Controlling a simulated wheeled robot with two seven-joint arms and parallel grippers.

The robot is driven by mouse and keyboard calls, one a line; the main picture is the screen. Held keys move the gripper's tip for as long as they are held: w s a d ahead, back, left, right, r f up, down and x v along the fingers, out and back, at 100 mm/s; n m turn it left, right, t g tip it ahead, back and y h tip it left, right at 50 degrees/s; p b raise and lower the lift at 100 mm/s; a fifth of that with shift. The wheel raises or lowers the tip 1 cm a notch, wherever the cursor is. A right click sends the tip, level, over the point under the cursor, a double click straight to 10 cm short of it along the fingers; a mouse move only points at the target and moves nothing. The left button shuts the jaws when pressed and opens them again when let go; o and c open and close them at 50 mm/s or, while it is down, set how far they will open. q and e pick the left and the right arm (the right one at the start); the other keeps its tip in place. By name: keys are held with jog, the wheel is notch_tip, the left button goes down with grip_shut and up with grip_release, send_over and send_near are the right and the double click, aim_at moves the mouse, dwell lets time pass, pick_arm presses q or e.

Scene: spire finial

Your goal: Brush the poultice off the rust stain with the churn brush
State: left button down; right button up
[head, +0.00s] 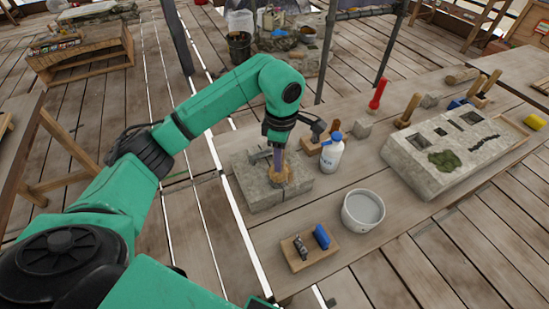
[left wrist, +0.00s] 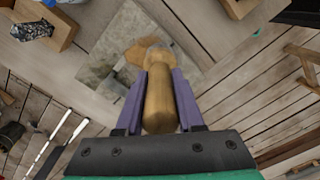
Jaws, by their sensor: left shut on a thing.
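My left gripper (head: 277,160) is shut on the wooden handle of the churn brush (left wrist: 159,98), which lies between its purple fingers in the left wrist view. It points down over a grey stone block (head: 250,188) on the plank table. A tan-orange patch, seemingly the poultice or rust stain (left wrist: 136,53), shows on the block beside the brush's far end. The bristles are mostly hidden, and I cannot tell whether they touch the patch. My right gripper is not in view.
A white bucket (head: 363,211) and a wooden board (head: 295,262) with a blue item (head: 321,236) are nearer. A large stone slab (head: 425,180) with moss lies at right. Several tools stand behind.

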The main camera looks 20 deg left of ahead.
pick_arm(q)
jog(key=shift+w+d, duration=1.3)
jog(key=shift+w, duration=1.35)
jog(key=shift+s+a+b, duration=0.55)
jog(key=shift+s+a, duration=1.35)
jog(key=shift+s, duration=0.3)
jog(key=shift+s+a+b, duration=0.65)
jog(key=shift+s+a, duration=0.85)
jog(key=shift+a, duration=0.85)
jog(key=w+d+p, duration=0.1)
jog(key=w+d, duration=0.6)
jog(key=w, duration=0.1)
jog(key=shift+d, duration=0.2)
jog(key=shift+w, duration=0.1)
